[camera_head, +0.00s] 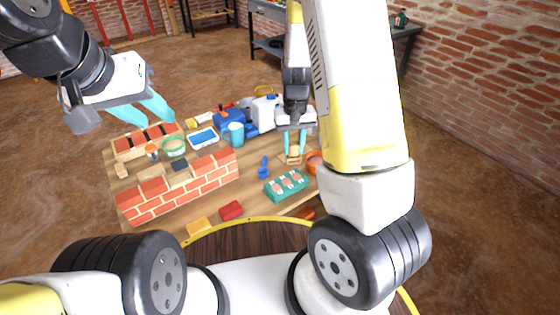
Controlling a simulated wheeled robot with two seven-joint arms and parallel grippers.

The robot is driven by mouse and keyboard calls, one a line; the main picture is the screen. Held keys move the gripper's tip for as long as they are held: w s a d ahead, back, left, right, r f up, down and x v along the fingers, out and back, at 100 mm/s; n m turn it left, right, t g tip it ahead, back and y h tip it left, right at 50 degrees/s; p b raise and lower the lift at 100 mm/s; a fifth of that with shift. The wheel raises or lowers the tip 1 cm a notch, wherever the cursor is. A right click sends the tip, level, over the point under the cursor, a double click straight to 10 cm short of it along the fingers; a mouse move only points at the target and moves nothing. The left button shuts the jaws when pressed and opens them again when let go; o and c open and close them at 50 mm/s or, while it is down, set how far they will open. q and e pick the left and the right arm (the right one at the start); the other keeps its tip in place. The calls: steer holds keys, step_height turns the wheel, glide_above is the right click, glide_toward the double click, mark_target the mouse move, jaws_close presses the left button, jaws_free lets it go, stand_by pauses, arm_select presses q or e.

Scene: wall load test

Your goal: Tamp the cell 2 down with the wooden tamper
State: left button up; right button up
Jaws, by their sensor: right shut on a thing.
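My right gripper (295,150) is shut on the wooden tamper (293,158), its pale cyan fingers pointing down at the right part of the table. The tamper is held just behind a teal tray (271,193) and looks apart from it. The tray has several cells in rows, with pinkish fill showing. I cannot tell which one is cell 2, nor how high its fill stands. My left gripper (158,120) is open and empty, above the back left of the table.
A small brick wall (185,196) fills the front left of the wooden table. Near the tray are a blue scoop (263,168) and an orange bowl (314,163).

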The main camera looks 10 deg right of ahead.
jaws_close()
steer(key=shift+w+f, duration=1.4)
steer(key=shift+f, duration=1.8)
steer(key=shift+w+f, duration=1.4)
steer(key=shift+f, duration=1.75)
steer(key=shift+w+f, duration=1.4)
steer(key=shift+f, duration=1.8)
steer(key=shift+f, duration=0.6)
step_height(320, 180, up, 7)
steer(key=shift+r, duration=0.1)
